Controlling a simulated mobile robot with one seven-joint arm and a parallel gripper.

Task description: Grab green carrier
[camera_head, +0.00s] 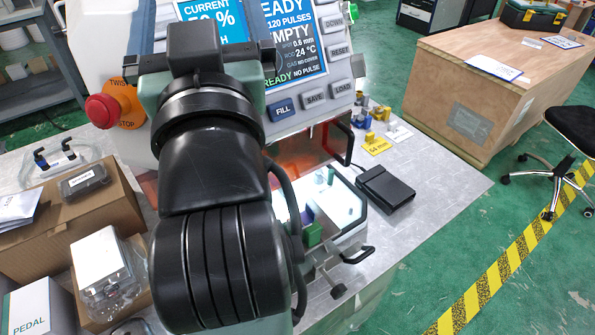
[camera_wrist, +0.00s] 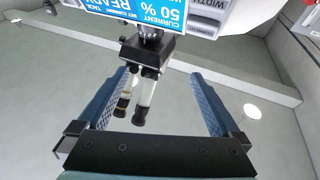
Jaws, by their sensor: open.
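A green block (camera_head: 313,234), which looks like the green carrier, sits in the lit open chamber of the machine, low and just right of my arm. A dark blue piece (camera_head: 306,215) is beside it, and my arm partly hides the chamber. The wrist view shows no green carrier.
The machine's screen panel (camera_head: 290,45) and red stop knob (camera_head: 102,110) are close to my arm. A black pedal (camera_head: 386,188) lies right of the chamber. Cardboard boxes (camera_head: 70,215) crowd the left. Eyepieces (camera_wrist: 145,95) appear between my fingers in the wrist view.

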